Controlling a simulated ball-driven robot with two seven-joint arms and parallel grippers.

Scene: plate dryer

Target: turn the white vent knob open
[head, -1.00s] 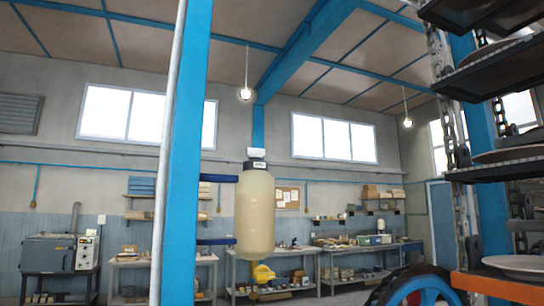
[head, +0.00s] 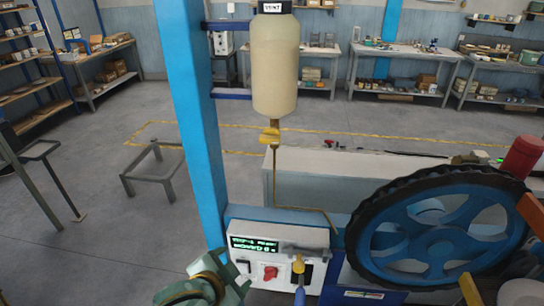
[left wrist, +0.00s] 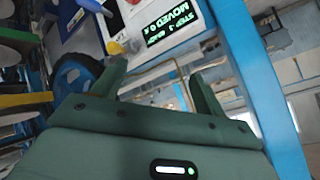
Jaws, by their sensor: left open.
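The white vent knob is out of view, above the top edge of the head view. Below its place, the black collar with a white label (head: 272,7) tops the cream tank (head: 275,65), which hangs beside the blue post. My left gripper (head: 222,272) is green, open and empty, low in the head view, well below the tank and just left of the control box. It also shows in the left wrist view (left wrist: 160,72), with its two fingers apart and nothing between them. My right gripper is not in view.
The blue post (head: 187,110) stands left of the tank. A yellow valve (head: 269,136) and thin pipe hang under it. The white control box (head: 283,262) has a red knob (head: 270,272) and a lit display. A large blue wheel (head: 440,240) stands at right. Floor at left is partly open.

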